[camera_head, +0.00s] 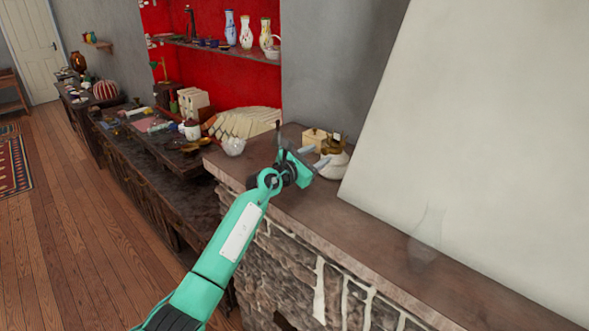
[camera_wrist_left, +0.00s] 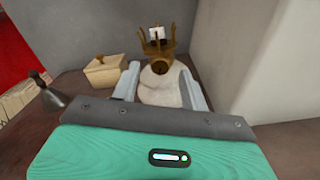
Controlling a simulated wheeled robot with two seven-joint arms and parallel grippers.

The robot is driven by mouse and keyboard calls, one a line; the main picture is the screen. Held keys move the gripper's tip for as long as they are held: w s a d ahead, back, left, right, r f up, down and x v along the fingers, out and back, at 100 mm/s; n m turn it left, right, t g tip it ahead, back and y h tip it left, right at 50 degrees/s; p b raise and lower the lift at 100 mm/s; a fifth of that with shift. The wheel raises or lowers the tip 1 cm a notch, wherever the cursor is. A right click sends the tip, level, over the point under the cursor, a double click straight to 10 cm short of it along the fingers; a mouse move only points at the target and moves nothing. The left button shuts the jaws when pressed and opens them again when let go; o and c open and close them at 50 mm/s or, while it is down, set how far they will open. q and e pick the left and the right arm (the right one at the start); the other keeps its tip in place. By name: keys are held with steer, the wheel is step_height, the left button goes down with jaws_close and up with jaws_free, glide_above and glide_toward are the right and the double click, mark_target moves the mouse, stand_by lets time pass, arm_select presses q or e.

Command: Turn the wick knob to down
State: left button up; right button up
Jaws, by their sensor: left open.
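An oil lamp with a rounded white body (camera_head: 333,165) and a brass top (camera_head: 333,145) stands on the brown mantel shelf. In the left wrist view its white body (camera_wrist_left: 160,88) and pronged brass burner (camera_wrist_left: 157,40) are just ahead. A dark round brass part (camera_wrist_left: 160,66) faces the camera; I cannot tell whether it is the wick knob. My left gripper (camera_head: 314,157) is open, beside the lamp. In the left wrist view its fingers (camera_wrist_left: 159,72) lie on either side of the white body; contact cannot be told. My right gripper is out of view.
A small lidded box (camera_head: 314,139) stands left of the lamp. A clear glass piece (camera_head: 428,230) stands farther right on the mantel shelf (camera_head: 450,285). A large pale slanted surface (camera_head: 490,130) rises close to the lamp's right. A clear glass vessel (camera_head: 234,146) is left.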

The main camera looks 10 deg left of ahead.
arm_select(q)
steer(key=b+v, duration=0.3)
steer(key=v, duration=0.8)
steer(key=shift+f, duration=0.1)
steer(key=shift+s+a, duration=0.25)
steer(key=shift+s, duration=0.15)
